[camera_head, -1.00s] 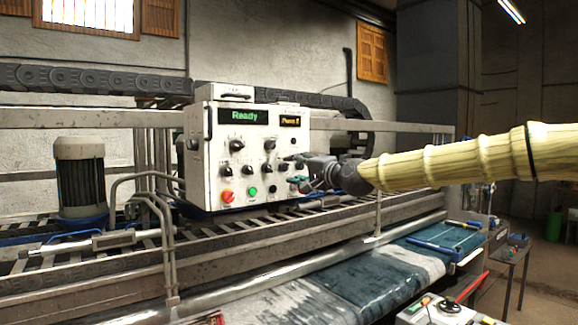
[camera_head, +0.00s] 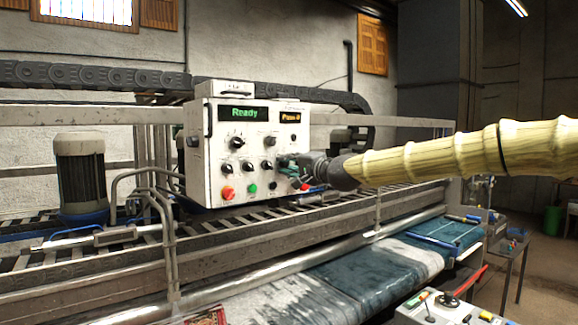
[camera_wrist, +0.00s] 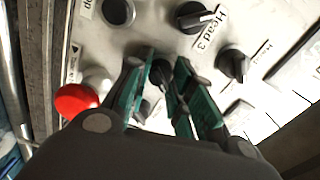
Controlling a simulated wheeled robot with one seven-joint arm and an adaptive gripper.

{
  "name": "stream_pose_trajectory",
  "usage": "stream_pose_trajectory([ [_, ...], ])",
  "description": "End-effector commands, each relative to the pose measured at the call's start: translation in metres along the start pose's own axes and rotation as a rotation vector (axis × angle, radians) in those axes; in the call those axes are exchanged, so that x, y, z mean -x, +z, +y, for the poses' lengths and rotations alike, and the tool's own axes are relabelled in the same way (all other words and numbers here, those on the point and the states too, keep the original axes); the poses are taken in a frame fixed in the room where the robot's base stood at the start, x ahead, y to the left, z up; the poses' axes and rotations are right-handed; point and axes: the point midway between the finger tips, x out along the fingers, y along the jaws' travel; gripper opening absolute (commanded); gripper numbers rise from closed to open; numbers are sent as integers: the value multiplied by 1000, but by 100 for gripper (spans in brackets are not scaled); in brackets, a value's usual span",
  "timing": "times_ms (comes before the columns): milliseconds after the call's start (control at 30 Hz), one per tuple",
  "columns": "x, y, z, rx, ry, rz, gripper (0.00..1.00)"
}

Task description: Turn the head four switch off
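The white control panel (camera_head: 211,130) shows a green "Ready" display and several black rotary knobs. In the wrist view a black knob (camera_wrist: 160,72) sits between the fingertips of my gripper (camera_wrist: 164,60). It stands beside the Head 3 knob (camera_wrist: 195,17), whose label is readable. The label of the knob between my fingers is hidden, so I cannot read it as head four. The green-padded fingers are apart, one on each side of this knob; I cannot tell whether they touch it. In the head view my gripper (camera_head: 290,166) is at the panel's lower right.
A red button (camera_wrist: 75,100) lies just left of my fingers in the wrist view. Another black knob (camera_wrist: 233,64) is close on the right. A conveyor with a wet blue rug (camera_head: 370,267) runs below the panel. A rail (camera_head: 300,263) passes in front.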

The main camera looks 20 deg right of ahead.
Motion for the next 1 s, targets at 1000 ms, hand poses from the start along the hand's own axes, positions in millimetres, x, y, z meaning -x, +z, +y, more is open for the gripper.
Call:
stream_pose_trajectory([
  [1000,0,0,6,508,1,1,0],
])
